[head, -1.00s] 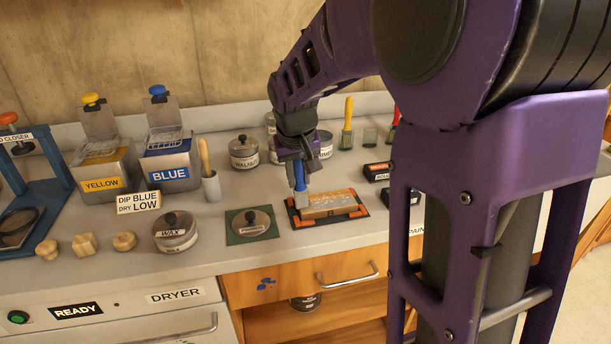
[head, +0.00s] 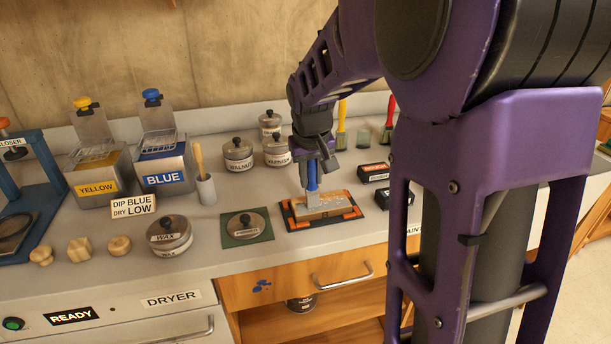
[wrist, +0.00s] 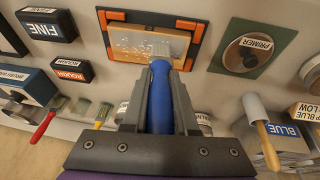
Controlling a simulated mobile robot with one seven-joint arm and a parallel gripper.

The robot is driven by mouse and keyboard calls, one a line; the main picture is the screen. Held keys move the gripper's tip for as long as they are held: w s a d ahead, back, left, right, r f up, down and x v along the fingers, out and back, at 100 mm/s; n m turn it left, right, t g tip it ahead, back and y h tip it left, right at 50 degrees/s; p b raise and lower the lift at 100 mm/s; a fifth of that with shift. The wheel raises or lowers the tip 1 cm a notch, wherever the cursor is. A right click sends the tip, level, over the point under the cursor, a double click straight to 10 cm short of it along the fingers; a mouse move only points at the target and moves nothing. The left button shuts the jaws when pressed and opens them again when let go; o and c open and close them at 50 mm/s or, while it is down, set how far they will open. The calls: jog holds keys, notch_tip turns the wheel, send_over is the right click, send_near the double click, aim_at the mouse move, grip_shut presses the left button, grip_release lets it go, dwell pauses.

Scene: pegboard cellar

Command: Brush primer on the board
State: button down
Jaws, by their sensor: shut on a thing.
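The board (head: 340,204) lies flat in a black holder with orange clips (head: 291,222). In the wrist view the board (wrist: 130,46) shows pale wood with whitish specks over part of its face. My gripper (head: 314,165) is shut on the blue handle of a brush (head: 313,182), which also shows in the wrist view (wrist: 160,85). The brush is held upright, its grey bristle end at the board's top; exact contact is hard to tell. The primer tin (head: 244,224), lid on, stands on a green mat left of the holder.
A wax tin (head: 169,235) and wooden knobs (head: 79,251) stand further left. Walnut tin (head: 238,155) and other tins stand behind my gripper. Black labelled sanding blocks (head: 374,172) lie right of the holder. Yellow (head: 97,187) and blue (head: 163,178) vats stand back left.

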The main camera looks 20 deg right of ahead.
jog(key=shift+d+p, duration=0.6)
jog(key=shift+d, duration=4.1)
jog(key=shift+r, duration=0.3)
jog(key=shift+w+p, duration=0.1)
jog(key=shift+p, duration=0.2)
jog(key=shift+w+a, duration=0.55)
jog(key=shift+a, duration=0.05)
jog(key=shift+f, duration=0.3)
jog(key=shift+a, duration=0.1)
